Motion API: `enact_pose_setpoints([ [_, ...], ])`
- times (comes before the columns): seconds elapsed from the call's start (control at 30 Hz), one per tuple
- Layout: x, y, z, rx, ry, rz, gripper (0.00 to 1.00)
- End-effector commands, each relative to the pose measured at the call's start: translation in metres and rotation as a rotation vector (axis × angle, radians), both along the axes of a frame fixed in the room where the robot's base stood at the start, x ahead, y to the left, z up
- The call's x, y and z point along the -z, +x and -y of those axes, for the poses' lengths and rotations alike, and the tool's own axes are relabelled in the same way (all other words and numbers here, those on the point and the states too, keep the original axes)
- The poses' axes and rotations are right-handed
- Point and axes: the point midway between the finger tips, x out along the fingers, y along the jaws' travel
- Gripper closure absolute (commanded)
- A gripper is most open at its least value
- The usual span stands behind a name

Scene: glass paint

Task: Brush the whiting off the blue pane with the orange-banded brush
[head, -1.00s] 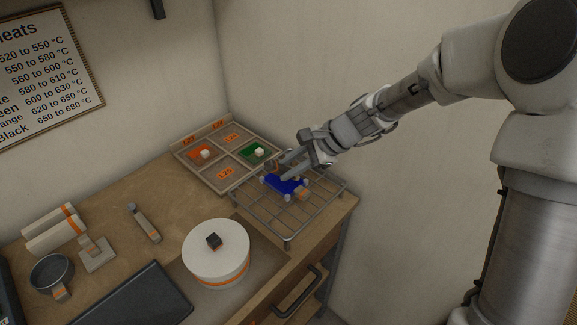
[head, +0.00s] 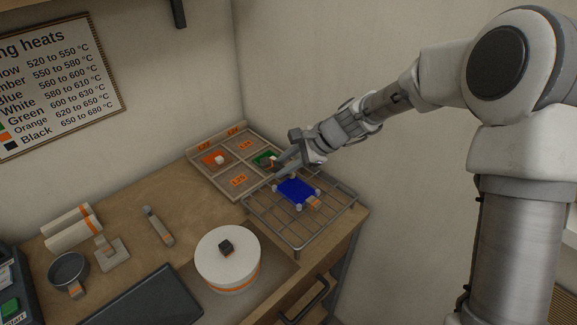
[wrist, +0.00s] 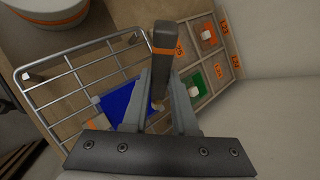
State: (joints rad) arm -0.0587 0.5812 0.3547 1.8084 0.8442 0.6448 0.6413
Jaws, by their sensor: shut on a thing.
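The blue pane (head: 297,191) lies on the wire rack (head: 262,214), with small pale blocks at its corners. It also shows in the wrist view (wrist: 118,104), partly behind my gripper. No white powder can be made out on its visible face. My gripper (head: 284,164) is shut on the brush, above the far left edge of the rack, apart from the pane. In the wrist view the brush (wrist: 164,70), a dark grey handle with an orange band, stands between the fingers; its bristles are mostly hidden.
A sectioned tray (head: 213,178) behind the rack holds an orange pane (head: 209,158) and a green pane (head: 262,155), each with a white knob. A white lidded pot (head: 228,262) stands left of the rack. A grey-handled tool (head: 158,226) lies farther left. The wall is close behind.

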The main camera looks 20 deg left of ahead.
Motion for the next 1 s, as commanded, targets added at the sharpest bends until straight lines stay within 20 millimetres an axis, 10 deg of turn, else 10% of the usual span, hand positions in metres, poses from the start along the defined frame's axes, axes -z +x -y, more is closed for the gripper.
enact_pose_setpoints([
  [1.0,0.0,-0.03,0.05,0.001,-0.001,0.0,1.0],
])
